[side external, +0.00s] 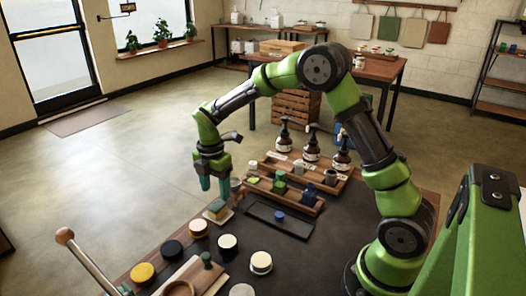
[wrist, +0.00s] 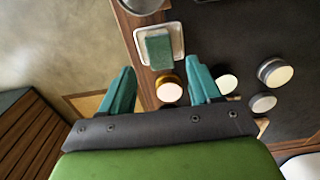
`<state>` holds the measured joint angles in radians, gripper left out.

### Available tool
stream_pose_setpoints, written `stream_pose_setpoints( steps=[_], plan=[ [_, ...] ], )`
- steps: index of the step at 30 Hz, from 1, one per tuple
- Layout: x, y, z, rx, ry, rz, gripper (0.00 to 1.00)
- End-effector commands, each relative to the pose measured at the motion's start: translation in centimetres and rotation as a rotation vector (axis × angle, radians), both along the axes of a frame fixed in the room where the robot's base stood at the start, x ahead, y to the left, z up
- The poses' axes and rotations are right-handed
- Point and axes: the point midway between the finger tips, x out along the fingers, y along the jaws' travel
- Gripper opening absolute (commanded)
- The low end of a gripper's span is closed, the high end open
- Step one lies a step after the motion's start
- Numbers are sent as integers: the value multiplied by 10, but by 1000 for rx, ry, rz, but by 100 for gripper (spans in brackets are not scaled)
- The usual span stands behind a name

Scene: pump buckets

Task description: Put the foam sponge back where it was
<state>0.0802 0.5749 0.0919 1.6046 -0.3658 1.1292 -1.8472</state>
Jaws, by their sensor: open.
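The foam sponge (side external: 216,208), green on top with a yellowish side, rests on a small pale dish (side external: 229,219) at the left edge of the work table. In the wrist view the green sponge (wrist: 158,47) lies on the white square dish (wrist: 177,31), ahead of the fingers. My gripper (side external: 215,187) points down above the sponge, its teal fingers apart and nothing between them. In the wrist view my gripper (wrist: 160,68) is also open, with the sponge beyond the gap between the fingertips. Contact with the sponge cannot be told.
Several round-lidded jars, including a yellow one (side external: 143,273) and a black one (side external: 171,251), stand on the near left. A wooden rack (side external: 312,201) with small items and pump bottles (side external: 311,148) stands behind. A black tray (side external: 298,228) holds a blue piece (side external: 279,216).

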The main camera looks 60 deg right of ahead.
Motion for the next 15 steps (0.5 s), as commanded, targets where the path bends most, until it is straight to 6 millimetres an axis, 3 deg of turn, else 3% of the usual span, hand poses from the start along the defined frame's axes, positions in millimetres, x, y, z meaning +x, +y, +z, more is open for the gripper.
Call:
stream_pose_setpoints(
  steps=[6,15],
  plan=[
    [1,-1,43,-1,-3,0,63],
    [-10,2,78,4,-34,-89,63]
  ],
)
